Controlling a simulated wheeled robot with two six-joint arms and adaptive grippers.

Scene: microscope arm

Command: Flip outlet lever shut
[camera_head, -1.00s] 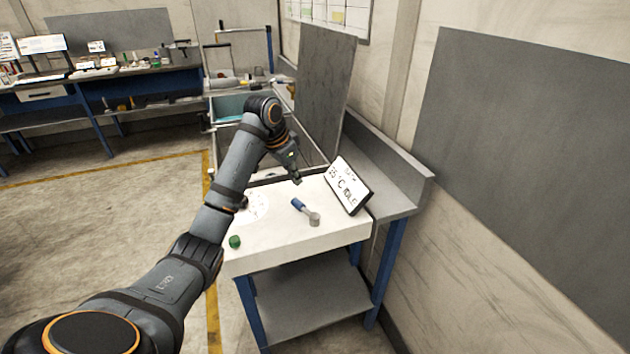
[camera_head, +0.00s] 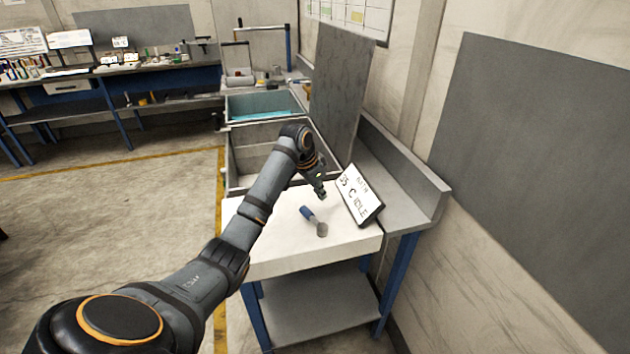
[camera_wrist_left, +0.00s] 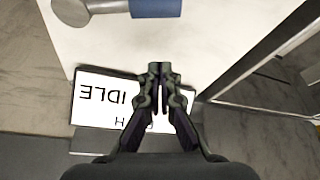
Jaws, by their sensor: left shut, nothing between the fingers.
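The outlet lever, with a blue handle (camera_head: 308,213) and a grey round end (camera_head: 321,230), lies over the top of the white bench unit (camera_head: 345,241). In the left wrist view the blue handle (camera_wrist_left: 155,8) and grey end (camera_wrist_left: 72,10) show at the top edge, partly cut off. My left gripper (camera_head: 323,197) is above the unit, between the lever and the display. In the left wrist view its fingertips (camera_wrist_left: 161,68) are together and empty, apart from the lever and overlapping the display in the picture. My right gripper is not in view.
A tilted white display (camera_head: 359,195) reading IDLE stands close to the right of my gripper. Behind it are a tall grey panel (camera_head: 338,92) and an open bin (camera_head: 262,143). A grey side counter (camera_head: 405,196) runs along the wall.

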